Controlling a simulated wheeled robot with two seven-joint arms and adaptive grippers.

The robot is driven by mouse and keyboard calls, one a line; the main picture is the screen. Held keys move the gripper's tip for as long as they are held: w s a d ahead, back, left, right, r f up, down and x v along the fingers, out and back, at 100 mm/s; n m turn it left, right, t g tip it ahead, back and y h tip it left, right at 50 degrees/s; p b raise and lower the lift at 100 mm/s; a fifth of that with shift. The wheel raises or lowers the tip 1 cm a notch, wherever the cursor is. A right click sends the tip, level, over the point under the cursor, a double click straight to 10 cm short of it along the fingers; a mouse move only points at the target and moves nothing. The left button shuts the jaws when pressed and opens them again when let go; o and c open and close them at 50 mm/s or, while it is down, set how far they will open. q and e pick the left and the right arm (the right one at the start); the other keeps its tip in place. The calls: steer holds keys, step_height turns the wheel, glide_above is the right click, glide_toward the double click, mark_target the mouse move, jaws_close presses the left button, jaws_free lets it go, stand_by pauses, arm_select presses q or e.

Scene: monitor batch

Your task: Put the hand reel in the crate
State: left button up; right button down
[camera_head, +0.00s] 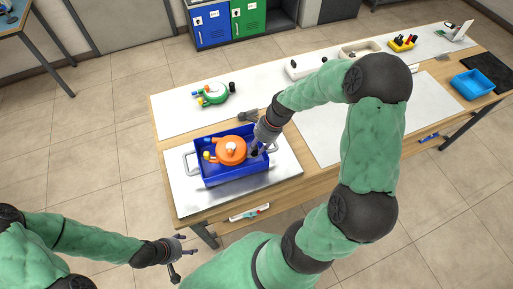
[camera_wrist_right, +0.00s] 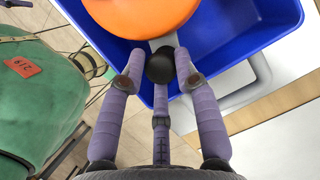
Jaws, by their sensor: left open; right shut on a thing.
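The orange hand reel (camera_head: 231,150) is inside the blue crate (camera_head: 238,179), towards its middle; whether it rests on the crate floor is not clear. The reel also fills the top of the right wrist view (camera_wrist_right: 150,14). My right gripper (camera_head: 258,149) is at the crate's right end. In the right wrist view its purple fingers (camera_wrist_right: 160,65) are shut around the reel's black knob (camera_wrist_right: 160,66), partly hiding it. My left gripper (camera_head: 186,257) is open and empty, low at the left, in front of the table and away from the crate.
The crate stands on a silver tray with handles (camera_head: 284,168). Behind it lies a green reel-like object (camera_head: 212,94) and a grey glove-like item (camera_head: 248,116). A blue bin (camera_head: 472,84) is at the far right. A white mat (camera_head: 318,135) lies right of the tray.

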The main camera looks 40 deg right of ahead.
steer(key=shift+d+f, duration=0.1)
steer(key=shift+f, duration=0.25)
steer(key=shift+f, duration=0.1)
steer(key=shift+f, duration=0.35)
steer(key=shift+f, duration=0.15)
steer(key=c, duration=0.9)
jaws_free()
steer(key=shift+r, duration=0.35)
steer(key=p+v, duration=0.2)
steer(key=v, duration=1)
steer(key=shift+s+r+p, duration=0.1)
steer(key=shift+r+p, duration=0.2)
steer(key=shift+p, duration=0.05)
